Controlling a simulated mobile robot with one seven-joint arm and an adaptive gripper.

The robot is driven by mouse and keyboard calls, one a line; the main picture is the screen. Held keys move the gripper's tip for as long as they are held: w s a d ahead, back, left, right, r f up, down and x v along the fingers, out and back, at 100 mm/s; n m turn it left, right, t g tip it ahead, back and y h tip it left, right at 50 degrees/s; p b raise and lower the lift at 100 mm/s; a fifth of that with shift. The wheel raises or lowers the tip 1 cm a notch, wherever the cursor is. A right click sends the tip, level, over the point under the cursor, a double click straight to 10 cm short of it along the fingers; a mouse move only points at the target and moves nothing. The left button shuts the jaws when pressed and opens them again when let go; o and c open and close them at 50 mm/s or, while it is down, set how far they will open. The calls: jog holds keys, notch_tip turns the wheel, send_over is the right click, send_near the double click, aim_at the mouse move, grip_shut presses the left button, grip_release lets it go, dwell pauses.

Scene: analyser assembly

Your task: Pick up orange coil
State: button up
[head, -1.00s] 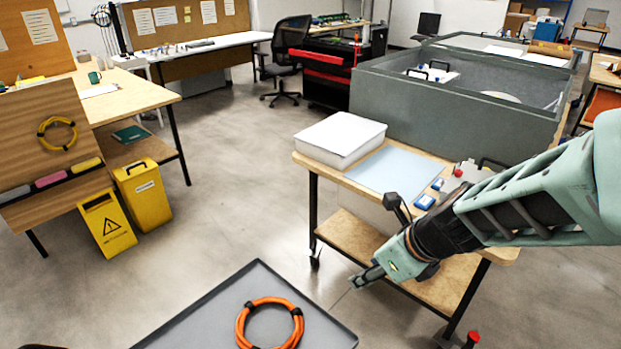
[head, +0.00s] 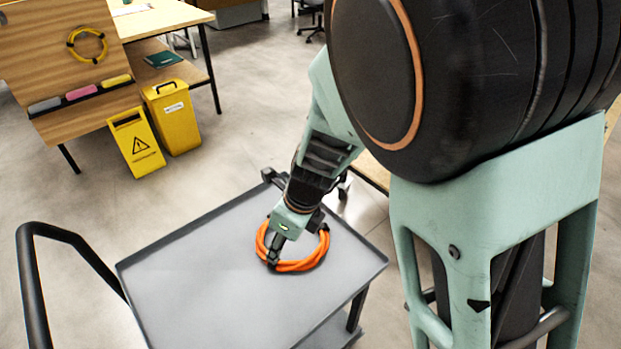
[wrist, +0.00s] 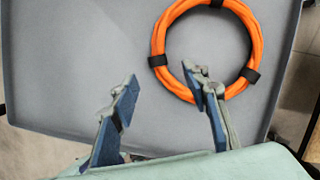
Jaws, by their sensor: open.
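The orange coil (head: 316,259) lies flat on the grey tray top of a cart (head: 200,290). In the wrist view the coil (wrist: 256,45) is a ring with black bands, near the tray's far side. My gripper (head: 273,257) is over the coil's left part in the head view and hides some of it. In the wrist view my gripper (wrist: 160,88) is open and empty between its fingers. Its right finger overlaps the lower left of the ring; the left finger is over bare tray. I cannot tell whether the finger touches the coil.
The tray has a raised rim, and its left part is bare. A black cart handle (head: 35,290) stands at the left. A yellow bin (head: 173,118) and a yellow warning sign (head: 136,143) stand on the floor beyond. A yellow coil (head: 87,45) hangs on a wooden panel.

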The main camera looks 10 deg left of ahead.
aim_at(282, 262)
jog(key=b+x, duration=0.1)
jog(key=x, duration=0.2)
jog(key=b+x, duration=0.1)
jog(key=x, duration=0.1)
jog(key=b+x, duration=0.2)
jog(key=x, duration=0.1)
jog(key=shift+s+d+f, duration=0.1)
jog(key=shift+s+d, duration=0.05)
jog(key=shift+d, duration=0.05)
grip_shut()
